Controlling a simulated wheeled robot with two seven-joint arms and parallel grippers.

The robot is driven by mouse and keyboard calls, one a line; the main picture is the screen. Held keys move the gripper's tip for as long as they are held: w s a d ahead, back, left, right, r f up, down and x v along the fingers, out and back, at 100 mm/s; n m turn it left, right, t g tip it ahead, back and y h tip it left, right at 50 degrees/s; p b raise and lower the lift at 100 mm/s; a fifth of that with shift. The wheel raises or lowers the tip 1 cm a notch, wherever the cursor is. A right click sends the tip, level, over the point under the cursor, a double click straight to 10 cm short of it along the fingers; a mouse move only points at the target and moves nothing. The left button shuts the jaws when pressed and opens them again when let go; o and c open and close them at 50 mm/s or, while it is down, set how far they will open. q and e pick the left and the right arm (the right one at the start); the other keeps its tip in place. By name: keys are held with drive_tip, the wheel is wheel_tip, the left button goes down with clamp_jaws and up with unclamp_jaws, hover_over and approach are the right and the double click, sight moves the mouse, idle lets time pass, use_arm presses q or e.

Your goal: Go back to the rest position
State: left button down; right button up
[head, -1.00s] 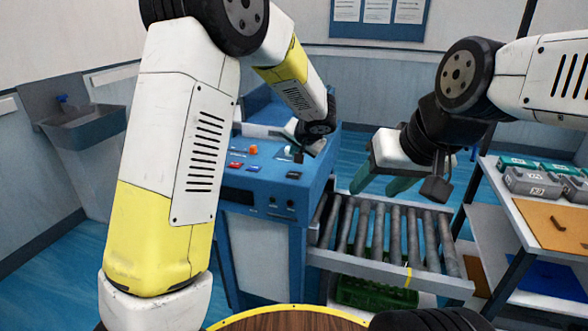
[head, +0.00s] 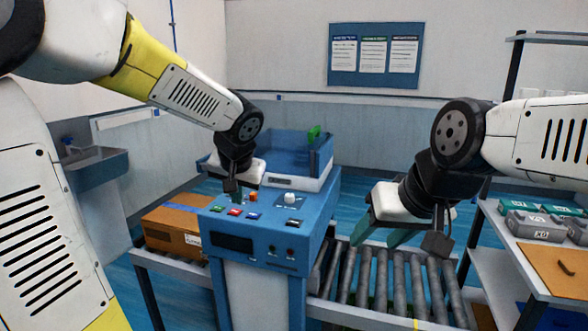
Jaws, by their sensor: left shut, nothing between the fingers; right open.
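My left gripper (head: 238,192) is shut and empty. It hangs over the left part of the blue control panel (head: 262,224), close to its buttons; I cannot tell whether it touches them. The panel carries red, blue and orange buttons and a white knob (head: 290,198). Part of the panel behind the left gripper is hidden.
A brown box (head: 172,238) sits on the conveyor left of the machine. On the right, a shelf (head: 515,265) holds several grey and green cases (head: 538,226) and an orange board (head: 560,268). A sink (head: 95,168) is at the left wall. A notice board (head: 373,55) hangs behind.

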use_arm(q)
drive_tip(key=s+a+r+n+h, duration=0.1)
drive_tip(key=s+r+h, duration=0.1)
drive_tip(key=s, duration=1.6)
drive_tip(key=shift+s+n+h, duration=0.3)
drive_tip(key=shift+s+h, duration=0.1)
drive_tip(key=shift+h, duration=0.5)
